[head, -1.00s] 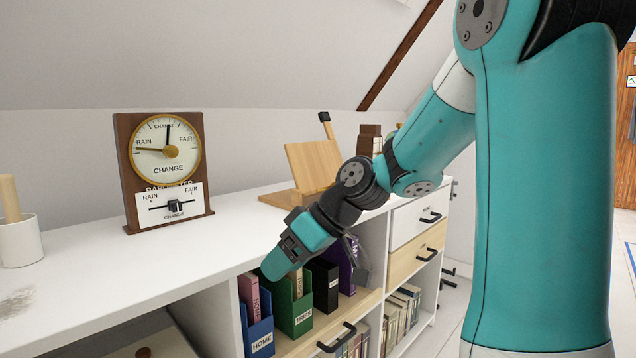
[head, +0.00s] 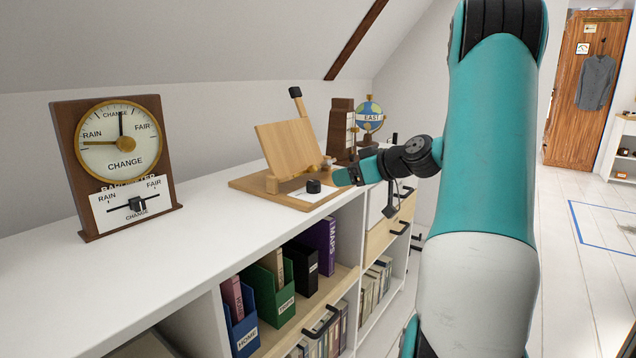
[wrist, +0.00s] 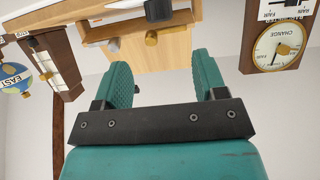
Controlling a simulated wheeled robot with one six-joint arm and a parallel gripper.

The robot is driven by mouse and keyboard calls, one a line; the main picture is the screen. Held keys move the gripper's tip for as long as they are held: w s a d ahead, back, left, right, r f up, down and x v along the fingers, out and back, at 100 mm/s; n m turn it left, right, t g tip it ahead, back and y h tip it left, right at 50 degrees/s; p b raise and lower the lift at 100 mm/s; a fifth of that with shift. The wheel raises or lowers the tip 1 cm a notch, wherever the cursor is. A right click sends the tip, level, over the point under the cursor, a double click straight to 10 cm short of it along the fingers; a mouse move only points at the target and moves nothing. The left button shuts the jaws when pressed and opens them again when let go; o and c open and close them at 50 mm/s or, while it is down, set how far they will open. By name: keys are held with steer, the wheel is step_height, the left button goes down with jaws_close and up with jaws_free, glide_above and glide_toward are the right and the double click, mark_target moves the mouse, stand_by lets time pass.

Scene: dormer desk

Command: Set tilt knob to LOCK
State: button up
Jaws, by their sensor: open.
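The wooden stand (head: 290,146) on the white cabinet top has a tilted board and a flat base. A black knob (head: 313,186) sits on a white plate at its front right; its setting is too small to read. My gripper (head: 343,178) is just right of the knob, with a visible gap between them in the head view. In the wrist view, which is upside down, my gripper (wrist: 158,78) has its two teal fingers apart with nothing between them. The stand (wrist: 150,54) and the black knob (wrist: 158,10) lie beyond the fingertips.
A barometer (head: 118,160) stands left of the stand. A dark wooden box (head: 341,125) and a small globe (head: 369,113) stand behind it, to the right. The cabinet top (head: 215,202) is clear between barometer and stand. Shelves with files lie below.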

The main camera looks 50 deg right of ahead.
mark_target(314, 182)
steer(key=x, duration=1)
steer(key=shift+w+f, duration=0.15)
steer(key=shift+w, duration=0.2)
